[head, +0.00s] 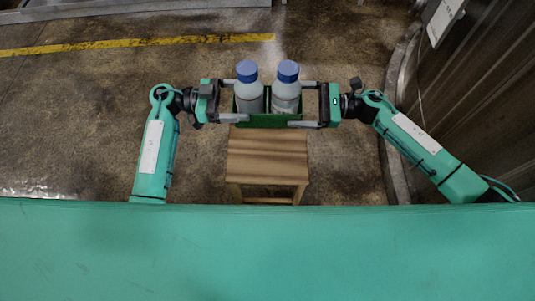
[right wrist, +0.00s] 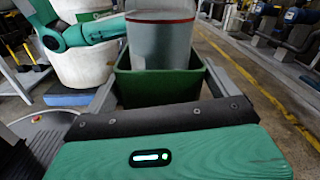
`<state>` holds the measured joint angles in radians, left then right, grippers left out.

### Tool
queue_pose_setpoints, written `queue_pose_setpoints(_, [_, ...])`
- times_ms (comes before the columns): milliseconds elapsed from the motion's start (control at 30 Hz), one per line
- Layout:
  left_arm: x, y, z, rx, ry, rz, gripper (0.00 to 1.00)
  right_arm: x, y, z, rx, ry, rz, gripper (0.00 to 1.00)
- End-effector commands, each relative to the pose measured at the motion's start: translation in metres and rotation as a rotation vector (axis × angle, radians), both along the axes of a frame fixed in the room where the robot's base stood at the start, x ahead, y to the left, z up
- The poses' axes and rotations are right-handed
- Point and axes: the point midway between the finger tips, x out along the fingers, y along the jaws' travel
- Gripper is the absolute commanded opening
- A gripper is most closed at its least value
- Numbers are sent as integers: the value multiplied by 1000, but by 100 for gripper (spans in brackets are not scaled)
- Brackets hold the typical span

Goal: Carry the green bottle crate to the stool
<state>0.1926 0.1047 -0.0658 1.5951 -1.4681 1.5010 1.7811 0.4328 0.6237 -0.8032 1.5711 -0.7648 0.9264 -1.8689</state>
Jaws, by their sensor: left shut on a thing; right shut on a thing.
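The green bottle crate (head: 268,122) holds two grey-white bottles with blue caps, one at left (head: 249,93) and one at right (head: 286,93). My left gripper (head: 234,101) is shut on the crate's left side. My right gripper (head: 306,103) is shut on its right side. The crate looks level between them. The wooden stool (head: 267,158) is directly below the crate in the head picture, and the crate overlaps its far edge. The gap in height is hard to tell. In the right wrist view the crate (right wrist: 155,88) sits between the fingers, with a bottle (right wrist: 160,45) standing in it.
A curved metal wall (head: 480,95) with a kerb at its foot stands on the right. A yellow line (head: 140,43) crosses the open brown floor at the back. The floor around the stool looks clear.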

Motion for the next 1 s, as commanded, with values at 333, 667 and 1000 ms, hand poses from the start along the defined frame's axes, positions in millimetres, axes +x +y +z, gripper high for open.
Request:
queue_pose_setpoints(333, [0,0,-55,-1,2,-1,58,2,-1,-53,2,-5,-4,63])
queue_pose_setpoints(667, [0,0,-100,-1,2,-1,58,2,0,-98,2,-5,-4,63])
queue_pose_setpoints(1000, [0,0,-146,-2,2,-1,58,2,0,-144,2,-5,-4,63])
